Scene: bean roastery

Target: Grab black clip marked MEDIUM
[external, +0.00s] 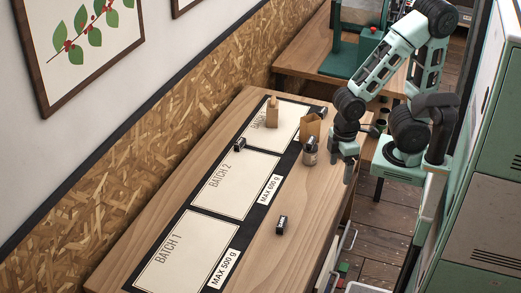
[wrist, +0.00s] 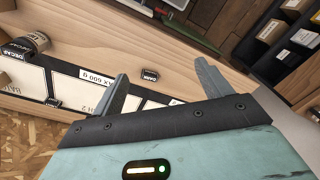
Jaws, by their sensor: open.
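I cannot read the word MEDIUM on any clip in either view. In the external view, one small black clip (external: 239,145) sits at the far-left corner of the BATCH 2 panel, and another (external: 281,224) stands on bare wood right of the mat. A third black block (external: 322,112) is at the back right, partly hidden. In the wrist view, a black clip marked DARK (wrist: 150,74) lies beyond my fingers, and a small black clip (wrist: 53,102) is at the left, its label unclear. My gripper (external: 348,172) is open and empty, above the table's right edge; its fingers show in the wrist view (wrist: 161,70).
Another bag (external: 272,115) stands on the back panel. The front right of the wooden table (external: 300,200) is mostly clear. Green cabinets (external: 485,200) line the right.

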